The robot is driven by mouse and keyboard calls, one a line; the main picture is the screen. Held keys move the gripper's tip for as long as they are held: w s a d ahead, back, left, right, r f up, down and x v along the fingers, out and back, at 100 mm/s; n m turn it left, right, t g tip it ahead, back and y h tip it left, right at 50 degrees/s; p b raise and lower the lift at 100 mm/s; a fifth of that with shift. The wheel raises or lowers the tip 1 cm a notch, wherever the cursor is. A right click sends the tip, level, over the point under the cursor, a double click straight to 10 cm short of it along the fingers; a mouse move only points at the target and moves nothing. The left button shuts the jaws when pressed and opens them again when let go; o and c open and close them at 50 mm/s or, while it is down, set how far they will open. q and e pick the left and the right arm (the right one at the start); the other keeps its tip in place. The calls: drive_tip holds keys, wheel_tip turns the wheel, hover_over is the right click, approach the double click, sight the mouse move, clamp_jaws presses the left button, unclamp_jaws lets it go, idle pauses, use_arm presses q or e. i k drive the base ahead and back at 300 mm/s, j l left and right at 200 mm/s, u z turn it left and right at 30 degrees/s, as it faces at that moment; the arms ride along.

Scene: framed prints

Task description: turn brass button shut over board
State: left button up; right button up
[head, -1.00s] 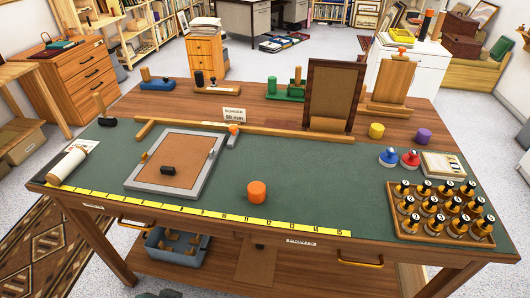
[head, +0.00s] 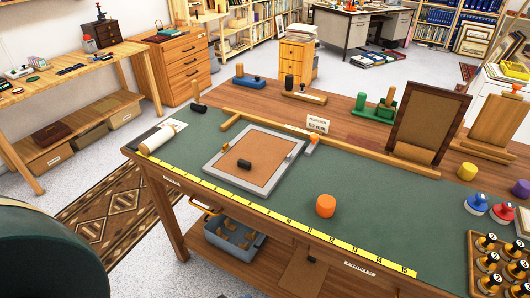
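A grey picture frame (head: 235,185) lies face down on the green mat, with a brown backing board (head: 262,146) inside it. A small brass-coloured button (head: 226,147) shows at the frame's left side, and another small fitting (head: 289,156) is at its right side. Both are too small to tell whether they lie over the board. A small dark block (head: 244,164) rests on the board. Neither of my grippers shows in the head view.
A yellow ruler strip (head: 285,222) runs along the bench front. An orange cylinder (head: 326,206) stands right of the frame. A wooden rail (head: 350,147) and an upright dark frame (head: 428,120) are behind. A pale roll (head: 157,139) lies left. Green mat (head: 395,215) is clear at right.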

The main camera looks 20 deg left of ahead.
sight(226, 147)
drive_tip(key=j+z, duration=0.9)
drive_tip(key=k+j+z, duration=0.1)
drive_tip(key=j, duration=0.2)
drive_tip(key=k+j+z, duration=0.1)
drive_tip(key=j, duration=0.2)
drive_tip(key=k+j+z, duration=0.1)
drive_tip(key=j, duration=0.2)
drive_tip(key=k+j, duration=0.15)
drive_tip(key=j, duration=0.2)
drive_tip(key=k+j, duration=0.15)
drive_tip(key=j, duration=0.25)
drive_tip(key=k+j, duration=0.15)
drive_tip(key=j, duration=0.2)
